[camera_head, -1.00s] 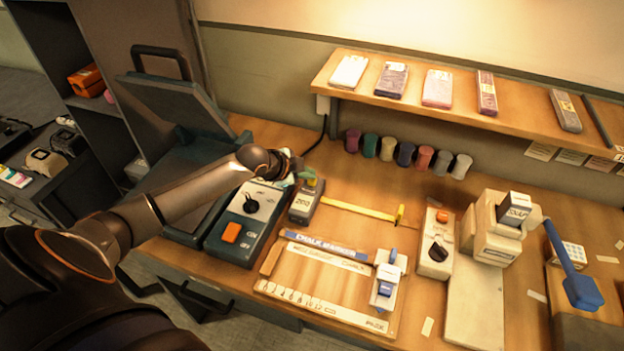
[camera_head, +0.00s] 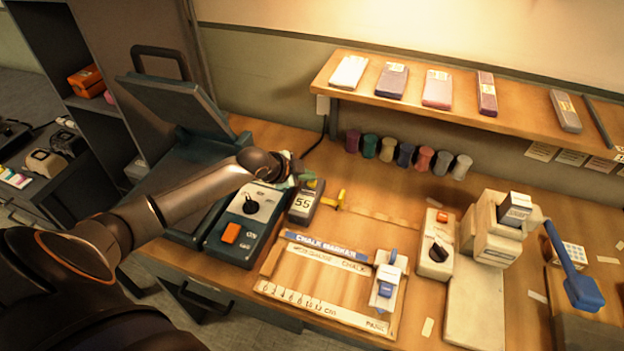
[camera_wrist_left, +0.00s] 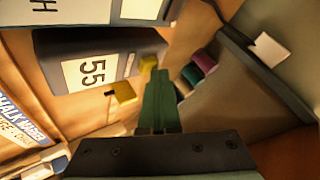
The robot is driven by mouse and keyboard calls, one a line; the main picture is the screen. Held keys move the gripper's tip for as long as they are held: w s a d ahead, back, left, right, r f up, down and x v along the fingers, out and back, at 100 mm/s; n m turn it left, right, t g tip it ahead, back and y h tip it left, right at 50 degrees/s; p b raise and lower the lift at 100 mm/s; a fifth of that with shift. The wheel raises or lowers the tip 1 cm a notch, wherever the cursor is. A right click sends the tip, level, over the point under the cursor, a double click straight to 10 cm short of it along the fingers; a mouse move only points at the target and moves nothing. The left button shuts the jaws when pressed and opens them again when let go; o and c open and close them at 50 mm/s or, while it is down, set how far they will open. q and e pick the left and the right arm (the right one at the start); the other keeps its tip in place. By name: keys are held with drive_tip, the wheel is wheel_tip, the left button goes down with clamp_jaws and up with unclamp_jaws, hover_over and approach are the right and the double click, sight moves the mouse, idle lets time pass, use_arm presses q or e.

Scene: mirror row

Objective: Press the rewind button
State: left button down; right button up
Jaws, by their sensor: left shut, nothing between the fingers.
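A dark grey digital tape measure (camera_head: 304,206) sits on the bench right of the teal control box; its display reads 55. Its yellow button (camera_head: 312,184) is on the far end of its top and also shows in the left wrist view (camera_wrist_left: 148,62). The yellow tape hook (camera_head: 341,198) is a short way out of the body's right side. My left gripper (camera_head: 296,178) is shut and empty; its green fingertips (camera_wrist_left: 156,76) are right at the yellow button, and I cannot tell if they touch it. My right gripper is not seen.
The teal control box (camera_head: 238,228) with an orange switch stands close on the left. In front lies a wooden board (camera_head: 310,290) with a chalk marker box. Spools (camera_head: 388,149) hang under the shelf (camera_head: 440,108) behind.

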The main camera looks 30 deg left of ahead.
sight(308, 183)
use_arm(q)
drive_tip(key=shift+r+p, duration=0.85)
drive_tip(key=shift+r, duration=2.5)
